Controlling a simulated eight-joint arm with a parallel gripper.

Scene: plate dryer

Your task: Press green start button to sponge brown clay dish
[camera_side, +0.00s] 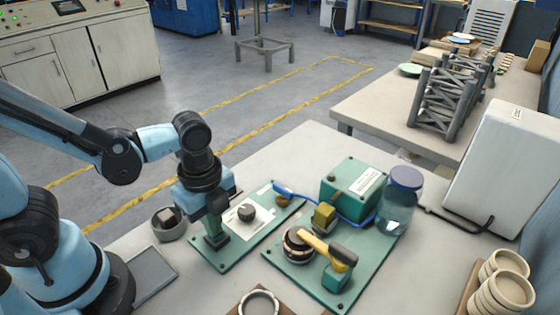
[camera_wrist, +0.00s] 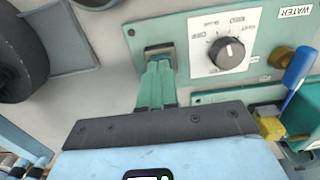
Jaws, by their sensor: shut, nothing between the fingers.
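My gripper (camera_side: 215,238) points down with its fingers shut and empty, at the left end of a green control panel (camera_side: 245,236). In the wrist view its green fingers (camera_wrist: 159,58) end at a dark square fitting (camera_wrist: 158,48) left of the dial. The green start button cannot be made out; the fingertips may cover it. Whether they touch or press it, I cannot tell. A round dark-brown dish with a pale band (camera_side: 297,246) sits on the green machine base to the right, under a yellow arm (camera_side: 316,240) with a dark block.
A dial (camera_side: 246,212) sits on the panel's white plate, and a blue lever (camera_side: 296,192) beyond it. A green box (camera_side: 352,187) and a lidded glass jar (camera_side: 398,205) stand behind the dish. A grey bowl (camera_side: 169,224) is left of the panel; stacked bowls (camera_side: 500,290) are far right.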

